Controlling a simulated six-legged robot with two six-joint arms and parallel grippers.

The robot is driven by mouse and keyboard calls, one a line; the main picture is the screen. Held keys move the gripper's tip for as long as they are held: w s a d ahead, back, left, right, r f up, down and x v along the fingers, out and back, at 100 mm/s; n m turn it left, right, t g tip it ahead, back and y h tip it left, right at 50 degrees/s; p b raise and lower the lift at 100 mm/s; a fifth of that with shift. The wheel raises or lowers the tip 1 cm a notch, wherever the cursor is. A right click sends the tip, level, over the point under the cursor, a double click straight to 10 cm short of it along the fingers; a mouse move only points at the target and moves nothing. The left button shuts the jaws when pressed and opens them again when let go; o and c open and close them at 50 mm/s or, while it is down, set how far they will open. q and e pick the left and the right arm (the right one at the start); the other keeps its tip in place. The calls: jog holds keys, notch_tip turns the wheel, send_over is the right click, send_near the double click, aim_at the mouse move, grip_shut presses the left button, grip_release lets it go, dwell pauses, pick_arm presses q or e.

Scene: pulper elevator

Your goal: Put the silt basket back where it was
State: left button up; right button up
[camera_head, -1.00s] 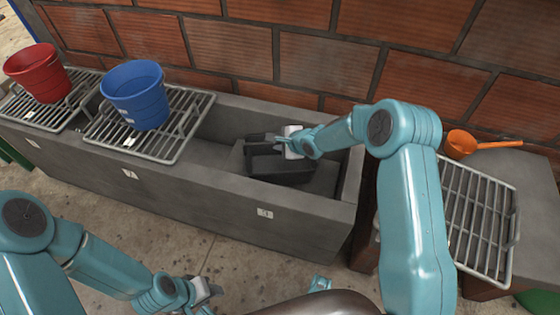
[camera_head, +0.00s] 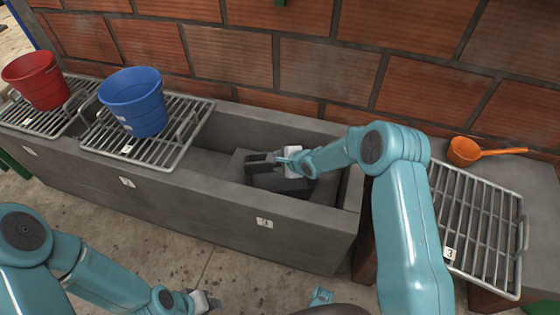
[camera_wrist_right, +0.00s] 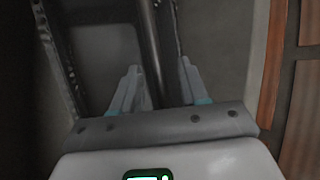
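The silt basket, a dark grey box (camera_head: 282,184), sits low inside the concrete trough at its right end. My right gripper (camera_head: 284,160) is at the basket's upper edge and hides part of it. In the right wrist view, a dark bar (camera_wrist_right: 150,45) of the basket runs between the two fingers of my right gripper (camera_wrist_right: 158,85). The fingers stand apart, with a gap visible beside the bar. My left gripper (camera_head: 208,302) hangs at the bottom of the head view, away from the basket; its fingers are too small to read.
The concrete trough (camera_head: 200,203) has a raised front wall. A blue bucket (camera_head: 135,102) and a red bucket (camera_head: 36,80) stand on metal grates at the left. An empty grate numbered 3 (camera_head: 478,220) lies at the right, with an orange ladle (camera_head: 465,152) behind it.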

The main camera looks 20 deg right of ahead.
jog(key=shift+r, duration=0.2)
jog(key=p+v, duration=0.3)
jog(key=v, duration=0.9)
jog(key=shift+p, duration=0.4)
jog(key=shift+a+f, duration=0.1)
